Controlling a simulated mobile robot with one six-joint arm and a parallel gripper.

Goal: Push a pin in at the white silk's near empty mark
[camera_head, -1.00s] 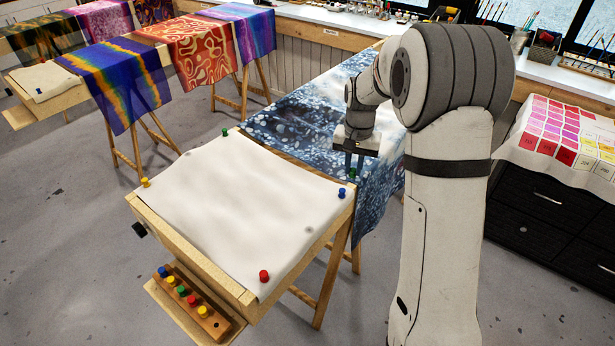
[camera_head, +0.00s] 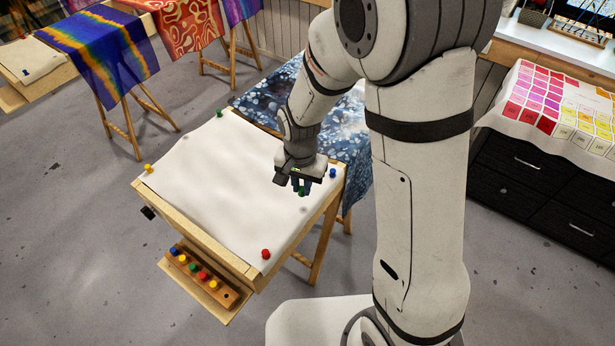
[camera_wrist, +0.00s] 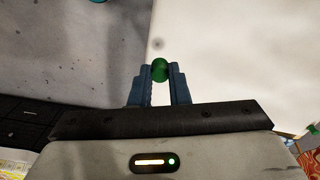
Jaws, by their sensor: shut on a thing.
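The white silk (camera_head: 215,180) is stretched on a wooden frame. A green pin (camera_head: 301,190) is between the fingers of my gripper (camera_head: 300,185), which is shut on it. The gripper hangs over the silk's right side, between the blue corner pin (camera_head: 333,173) and the red corner pin (camera_head: 265,253). In the wrist view, the green pin (camera_wrist: 160,69) sits between the fingertips, and a small dark mark (camera_wrist: 157,43) shows on the silk just beyond it. In the head view, the arm crowds this area; I cannot tell whether the pin tip touches the silk.
A yellow pin (camera_head: 148,168) and a green pin (camera_head: 219,112) hold the other corners. A wooden pin rack (camera_head: 226,298) with several coloured pins is at the frame's near left side. A blue patterned silk (camera_head: 345,135) lies behind on the right.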

